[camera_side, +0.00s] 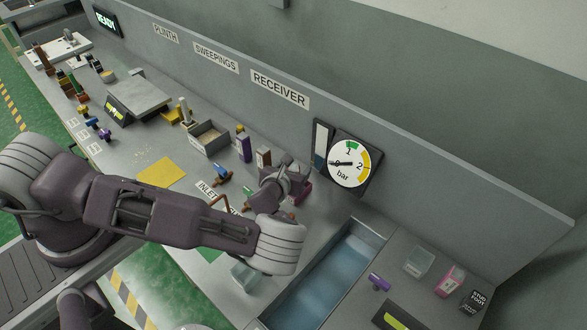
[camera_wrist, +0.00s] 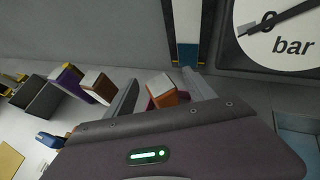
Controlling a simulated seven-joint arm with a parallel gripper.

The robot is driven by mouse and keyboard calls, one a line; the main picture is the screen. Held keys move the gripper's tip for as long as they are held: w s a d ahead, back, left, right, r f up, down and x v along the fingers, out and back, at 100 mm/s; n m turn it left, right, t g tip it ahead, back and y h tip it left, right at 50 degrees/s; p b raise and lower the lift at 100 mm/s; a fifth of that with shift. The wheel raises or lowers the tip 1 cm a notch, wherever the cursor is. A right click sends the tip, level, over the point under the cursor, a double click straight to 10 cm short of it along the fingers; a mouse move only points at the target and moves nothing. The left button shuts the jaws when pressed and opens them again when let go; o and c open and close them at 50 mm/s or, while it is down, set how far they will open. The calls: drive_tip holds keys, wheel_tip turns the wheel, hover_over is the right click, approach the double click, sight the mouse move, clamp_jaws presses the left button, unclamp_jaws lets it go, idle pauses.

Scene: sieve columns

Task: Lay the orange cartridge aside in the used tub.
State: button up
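An orange-brown block with a pale top, which looks like the orange cartridge (camera_wrist: 168,92), stands between my two fingers in the wrist view. In the side view my gripper (camera_side: 283,188) is low over the bench below the gauge, and my wrist hides the block. I cannot tell for certain which container is the used tub; a clear tub (camera_side: 419,261) and a pink one (camera_side: 450,282) stand at the right.
A purple block (camera_side: 243,148) and a brown white-topped block (camera_side: 263,157) stand left of my gripper. The gauge (camera_side: 349,164) is on the wall close behind. A water-filled basin (camera_side: 328,275) lies between my gripper and the right-hand tubs. A grey box (camera_side: 209,138) is further left.

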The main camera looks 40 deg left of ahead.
drive_tip(key=v, duration=1.2)
drive_tip(key=s+a+r+n+g+y, duration=0.2)
drive_tip(key=s+a+r+n+g, duration=0.25)
drive_tip(key=r+n, duration=0.6)
drive_tip(key=s+a+r+n+g+y, duration=0.25)
drive_tip(key=s+a+r+n, duration=0.3)
drive_tip(key=r+n, duration=0.5)
drive_tip(key=s+d+r+n+h, duration=0.4)
drive_tip(key=s+r+n, duration=0.1)
drive_tip(key=s+r, duration=0.2)
drive_tip(key=s+d+r+n+t+h, duration=0.1)
drive_tip(key=s+d+r+n+h, duration=0.3)
drive_tip(key=s+r, duration=0.3)
drive_tip(key=shift+s+d+r+n+h, duration=0.3)
drive_tip(key=shift+s+r+n+h, duration=0.1)
drive_tip(key=shift+n+h, duration=0.3)
